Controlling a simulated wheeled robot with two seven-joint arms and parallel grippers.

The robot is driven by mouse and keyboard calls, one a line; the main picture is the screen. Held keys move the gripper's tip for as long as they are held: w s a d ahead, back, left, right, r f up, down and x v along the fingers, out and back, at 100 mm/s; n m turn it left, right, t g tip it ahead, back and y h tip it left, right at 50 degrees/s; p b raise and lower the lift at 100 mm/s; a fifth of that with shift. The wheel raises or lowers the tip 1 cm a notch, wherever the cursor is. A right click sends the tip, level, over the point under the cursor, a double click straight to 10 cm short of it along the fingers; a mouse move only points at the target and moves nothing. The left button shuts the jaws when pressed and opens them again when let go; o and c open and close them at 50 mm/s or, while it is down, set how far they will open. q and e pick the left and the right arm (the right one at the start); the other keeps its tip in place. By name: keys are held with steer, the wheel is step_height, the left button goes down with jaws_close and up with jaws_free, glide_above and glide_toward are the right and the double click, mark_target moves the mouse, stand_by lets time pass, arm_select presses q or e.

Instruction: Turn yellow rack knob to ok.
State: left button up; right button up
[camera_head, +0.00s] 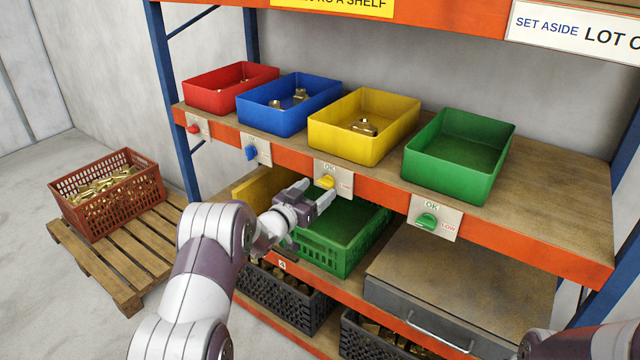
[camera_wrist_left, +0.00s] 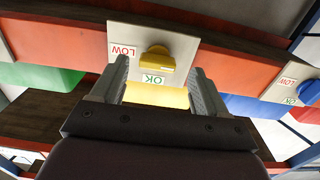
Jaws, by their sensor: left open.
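The yellow rack knob (camera_head: 327,182) sits on a pale plate on the orange shelf beam, below the yellow bin (camera_head: 350,148). In the left wrist view the knob (camera_wrist_left: 157,60) shows upside down, its grip lying roughly crosswise. The LOW mark (camera_wrist_left: 123,50) is beside it and the OK mark (camera_wrist_left: 152,79) is on the bin side. I cannot tell which end of the grip points. My left gripper (camera_head: 318,193) is open, its fingers (camera_wrist_left: 160,72) on either side of the knob in the wrist view. Contact does not show. My right gripper is out of view.
Red (camera_head: 193,128), blue (camera_head: 251,153) and green (camera_head: 427,220) knobs share the beam. A green crate (camera_head: 318,252) sits below my left gripper, and a grey drawer unit (camera_head: 455,285) to its right. A brown basket (camera_head: 150,185) of brass parts stands on a pallet at left.

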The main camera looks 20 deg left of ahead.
mark_target(326, 183)
arm_select(q)
steer(key=shift+w+d+r, duration=0.35)
steer(key=shift+w+d, duration=0.15)
steer(key=shift+w, duration=0.1)
steer(key=shift+w+f, duration=0.2)
steer(key=shift+w, duration=0.15)
steer(key=c, duration=1.1)
steer(key=shift+o, duration=0.2)
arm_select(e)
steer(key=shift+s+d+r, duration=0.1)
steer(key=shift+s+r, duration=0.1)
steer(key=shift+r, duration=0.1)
